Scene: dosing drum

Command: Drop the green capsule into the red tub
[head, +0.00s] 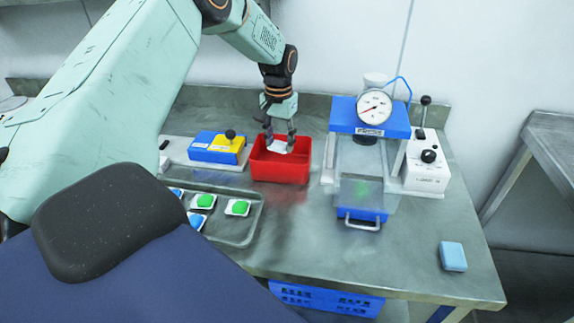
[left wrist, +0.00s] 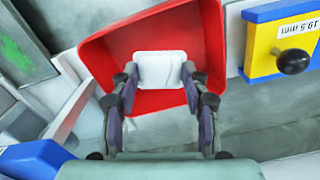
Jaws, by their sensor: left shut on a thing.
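The red tub (head: 281,169) stands on the metal bench, left of the press; its inside fills the upper middle of the left wrist view (left wrist: 100,55). My left gripper (head: 279,138) is over the tub, pointing down. It is shut on a white-backed capsule (left wrist: 159,69), held between both fingertips at the tub's opening. Only the capsule's white side shows, so I cannot see its colour. In the head view the capsule (head: 279,147) shows just above the tub's front wall. My right gripper is not in view.
A tray (head: 235,242) with green and blue capsules on white bases lies front left. A blue and yellow block with a black knob (head: 217,147) stands left of the tub. A press with a gauge (head: 373,108) stands right. A light-blue block (head: 453,256) lies front right.

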